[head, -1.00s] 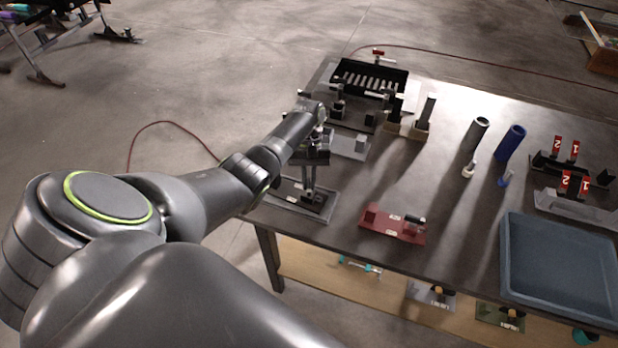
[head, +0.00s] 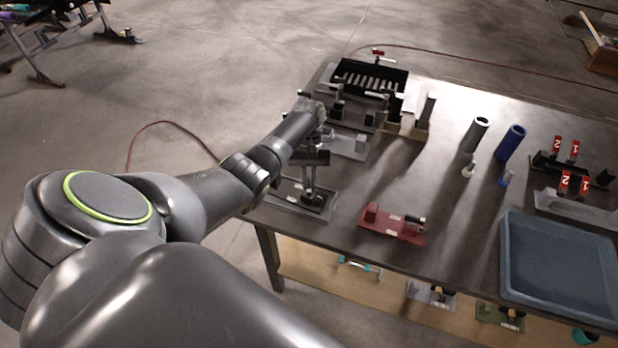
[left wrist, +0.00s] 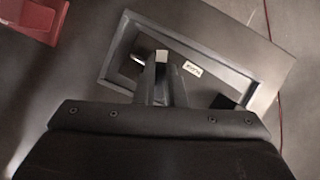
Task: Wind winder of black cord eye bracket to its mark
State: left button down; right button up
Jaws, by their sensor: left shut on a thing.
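The black cord eye bracket (head: 318,207) lies on a grey base plate (head: 282,203) at the table's left edge. In the left wrist view its dark bed (left wrist: 215,88) shows a small white label, framed by the grey plate (left wrist: 250,62). My left gripper (head: 309,192) points down over the bracket. In the left wrist view its fingers (left wrist: 161,82) are close together, shut on the winder at the bracket. The winder is mostly hidden between the fingers, and I cannot make out its mark. My right gripper is in neither view.
A red bracket (head: 395,225) stands to the right, with clear table between. A grey fixture (head: 348,145) and a black tray (head: 370,80) stand behind. A blue tray (head: 558,270) is at the right, and two tubes stand upright near the middle.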

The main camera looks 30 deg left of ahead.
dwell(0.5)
pick_arm(q)
jog(key=c, duration=1.5)
grip_release()
jog(key=shift+r, duration=0.1)
jog(key=p+v, duration=0.2)
jog(key=v, duration=1.5)
jog(key=shift+w+p, duration=0.2)
jog(key=shift+p, duration=0.1)
jog(key=shift+a, duration=0.1)
